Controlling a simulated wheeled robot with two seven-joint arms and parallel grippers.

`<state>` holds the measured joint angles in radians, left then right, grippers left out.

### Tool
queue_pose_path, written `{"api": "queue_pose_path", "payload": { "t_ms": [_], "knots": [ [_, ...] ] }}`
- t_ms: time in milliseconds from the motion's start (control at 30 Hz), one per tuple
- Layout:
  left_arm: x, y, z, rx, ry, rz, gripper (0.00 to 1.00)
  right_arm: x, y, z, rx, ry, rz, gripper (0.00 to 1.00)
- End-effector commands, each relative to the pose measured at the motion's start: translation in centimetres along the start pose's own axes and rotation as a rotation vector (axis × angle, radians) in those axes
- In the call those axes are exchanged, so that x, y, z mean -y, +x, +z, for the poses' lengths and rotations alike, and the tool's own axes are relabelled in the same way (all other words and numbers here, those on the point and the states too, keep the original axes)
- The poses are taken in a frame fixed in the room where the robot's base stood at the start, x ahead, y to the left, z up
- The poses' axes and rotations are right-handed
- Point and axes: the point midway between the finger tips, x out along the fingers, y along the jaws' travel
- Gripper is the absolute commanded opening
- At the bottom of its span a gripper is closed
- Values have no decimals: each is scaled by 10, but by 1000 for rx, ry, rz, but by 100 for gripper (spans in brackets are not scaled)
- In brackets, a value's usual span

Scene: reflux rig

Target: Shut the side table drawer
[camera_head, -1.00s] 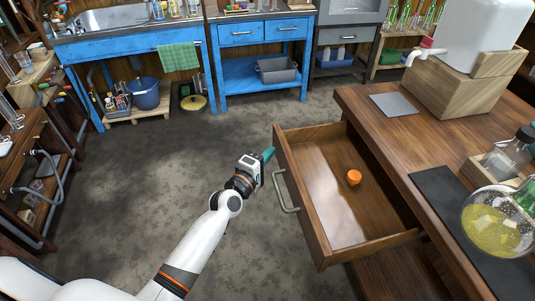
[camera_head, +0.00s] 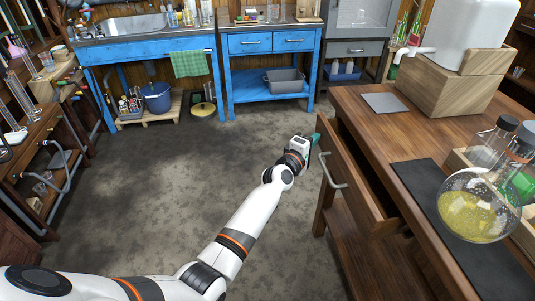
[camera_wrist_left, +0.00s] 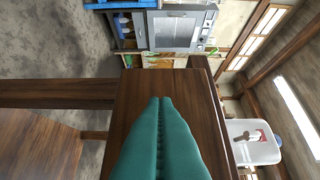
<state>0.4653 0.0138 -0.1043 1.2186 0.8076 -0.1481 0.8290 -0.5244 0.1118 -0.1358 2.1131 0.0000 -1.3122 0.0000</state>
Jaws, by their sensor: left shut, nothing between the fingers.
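The side table (camera_head: 365,130) is brown wood and stands at the right in the head view. Its drawer (camera_head: 350,182) is still pulled out a little, with a narrow dark gap between its front and the tabletop edge. A grey bar handle (camera_head: 330,170) is on the drawer front. My left gripper (camera_head: 317,138) is at the far end of the drawer front, with its teal fingers shut and empty. In the left wrist view the shut fingers (camera_wrist_left: 160,105) point at dark wood; contact is unclear. My right gripper is out of view.
On the tabletop are a grey plate (camera_head: 386,102), a wooden block (camera_head: 440,92) under a white tank, and a flask of yellow liquid (camera_head: 472,210). A blue bench (camera_head: 272,70) is at the back. The floor left of the table is clear.

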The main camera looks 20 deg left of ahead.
Motion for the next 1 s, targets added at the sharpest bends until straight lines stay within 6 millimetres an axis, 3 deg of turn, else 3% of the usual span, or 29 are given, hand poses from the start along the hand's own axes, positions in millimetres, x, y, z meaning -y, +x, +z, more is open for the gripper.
{"api": "queue_pose_path", "payload": {
  "t_ms": [200,467,1000],
  "knots": [
    [-2,36,-36,0,-3,-1,0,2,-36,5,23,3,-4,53],
    [-2,63,-62,1,0,0,0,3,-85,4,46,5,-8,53],
    [2,74,-74,-1,1,-2,0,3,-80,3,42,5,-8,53]
  ]
}}
